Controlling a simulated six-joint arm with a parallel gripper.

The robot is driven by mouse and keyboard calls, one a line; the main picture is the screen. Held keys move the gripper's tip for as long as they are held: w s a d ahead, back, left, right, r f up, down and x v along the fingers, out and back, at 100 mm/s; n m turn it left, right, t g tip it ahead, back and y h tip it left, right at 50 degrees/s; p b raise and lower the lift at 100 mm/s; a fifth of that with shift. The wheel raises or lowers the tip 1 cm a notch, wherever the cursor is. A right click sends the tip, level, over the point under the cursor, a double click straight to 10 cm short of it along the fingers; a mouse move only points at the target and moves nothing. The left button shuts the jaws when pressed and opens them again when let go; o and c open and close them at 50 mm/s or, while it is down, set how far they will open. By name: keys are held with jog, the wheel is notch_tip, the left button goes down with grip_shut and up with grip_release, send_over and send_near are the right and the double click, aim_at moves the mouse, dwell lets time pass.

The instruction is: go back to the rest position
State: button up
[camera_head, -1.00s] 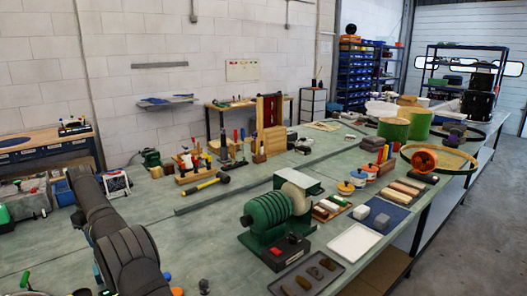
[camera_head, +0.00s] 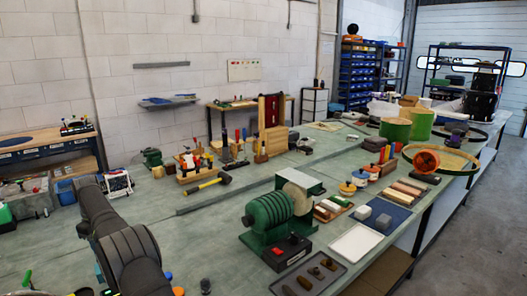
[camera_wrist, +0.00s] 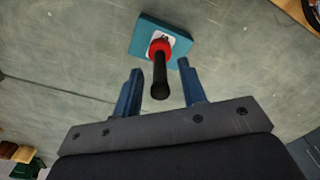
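In the wrist view my gripper (camera_wrist: 157,76) has its two blue fingers apart, with nothing clamped between them. A tool with a black handle (camera_wrist: 160,78) and a red collar stands in a teal block (camera_wrist: 180,32) just beyond the fingertips. The handle's end points back toward the gap between the fingers, and bare surface shows on both sides of it. In the head view my dark arm fills the lower left; my gripper is out of that picture.
The green bench top (camera_head: 200,237) has free room around the middle. A green motor-like machine (camera_head: 268,216) stands at centre. A black-headed mallet (camera_head: 208,185) and a wooden tool holder (camera_head: 192,172) lie farther back. A grey tray (camera_head: 308,272) is at the front.

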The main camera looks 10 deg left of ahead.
notch_tip(320, 180, down, 4)
jog(key=shift+r, duration=0.1)
notch_tip(320, 180, up, 5)
jog(key=shift+d+f, duration=0.1)
jog(key=shift+f, duration=0.05)
jog(key=w+d+r, duration=0.4)
jog(key=d+r, duration=0.3)
jog(key=d, duration=0.4)
jog(key=s+d+f+n, duration=0.2)
jog(key=s+d+n, duration=0.1)
jog(key=s+d, duration=1.5)
jog(key=d, duration=0.3)
jog(key=shift+s+d+n, duration=0.3)
jog(key=shift+d, duration=0.1)
jog(key=w+a+r+m, duration=0.2)
jog(key=w+a, duration=0.9)
jog(key=a, duration=0.1)
jog(key=shift+w+a+r, duration=0.25)
jog(key=shift+w, duration=0.05)
